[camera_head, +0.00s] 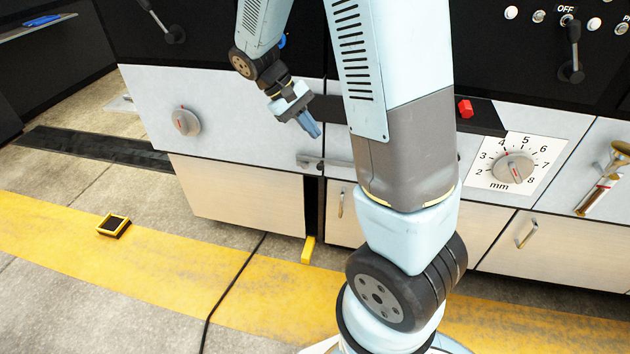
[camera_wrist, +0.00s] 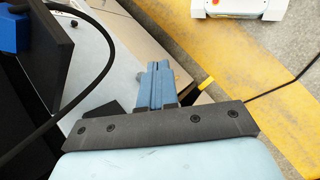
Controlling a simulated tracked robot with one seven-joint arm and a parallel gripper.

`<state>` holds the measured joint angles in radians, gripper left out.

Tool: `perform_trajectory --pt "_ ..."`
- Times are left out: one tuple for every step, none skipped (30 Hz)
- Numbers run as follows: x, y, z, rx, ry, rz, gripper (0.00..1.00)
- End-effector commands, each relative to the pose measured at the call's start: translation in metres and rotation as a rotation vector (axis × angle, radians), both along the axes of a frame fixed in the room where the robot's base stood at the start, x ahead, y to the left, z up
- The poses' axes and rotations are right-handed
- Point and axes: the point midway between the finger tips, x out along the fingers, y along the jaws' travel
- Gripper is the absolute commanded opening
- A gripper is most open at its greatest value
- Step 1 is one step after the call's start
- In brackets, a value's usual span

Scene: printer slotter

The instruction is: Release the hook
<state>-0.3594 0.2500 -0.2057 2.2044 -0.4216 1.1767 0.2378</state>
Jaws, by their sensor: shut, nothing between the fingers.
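My gripper (camera_head: 314,131) has blue fingers, shut and empty, pointing down in front of the white machine panel. The fingers (camera_wrist: 159,66) also show closed together in the wrist view. A small metal latch-like bar (camera_head: 309,162), possibly the hook, sits just below the fingertips at the panel's lower edge in the head view. It looks apart from the fingers, but depth is hard to judge. Its right end is hidden behind my arm. In the wrist view, a small grey piece (camera_wrist: 141,77) shows beside the fingertips; I cannot tell whether it is the hook.
A round knob (camera_head: 186,121) is left on the panel; a dial marked mm (camera_head: 513,167) is right. A red button (camera_head: 465,108) and a lever (camera_head: 572,52) stand above. A brass-ended part (camera_head: 604,183) is far right. A yellow-black box (camera_head: 114,225) lies on the open floor.

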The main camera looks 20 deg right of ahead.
Motion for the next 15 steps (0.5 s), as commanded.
perform_trajectory --pt "0.004 0.001 -0.008 -0.022 0.022 0.007 0.00" --pt "0.006 0.001 -0.012 -0.037 0.034 0.011 0.00" --pt "0.008 0.001 -0.018 -0.055 0.048 0.016 0.00" --pt "0.010 0.001 -0.022 -0.070 0.060 0.020 0.00" --pt "0.012 0.002 -0.026 -0.084 0.070 0.025 0.00" --pt "0.014 0.001 -0.031 -0.103 0.085 0.031 0.00" --pt "0.016 0.001 -0.035 -0.117 0.097 0.035 0.00" --pt "0.018 0.002 -0.039 -0.131 0.106 0.040 0.00" --pt "0.020 0.002 -0.045 -0.151 0.121 0.046 0.00" --pt "0.022 0.002 -0.049 -0.166 0.130 0.051 0.00" --pt "0.024 0.002 -0.053 -0.181 0.141 0.055 0.00" --pt "0.026 0.002 -0.058 -0.202 0.155 0.061 0.00" --pt "0.027 0.002 -0.062 -0.217 0.165 0.067 0.00" --pt "0.029 0.003 -0.067 -0.232 0.175 0.073 0.00" --pt "0.031 0.003 -0.072 -0.253 0.187 0.080 0.00"
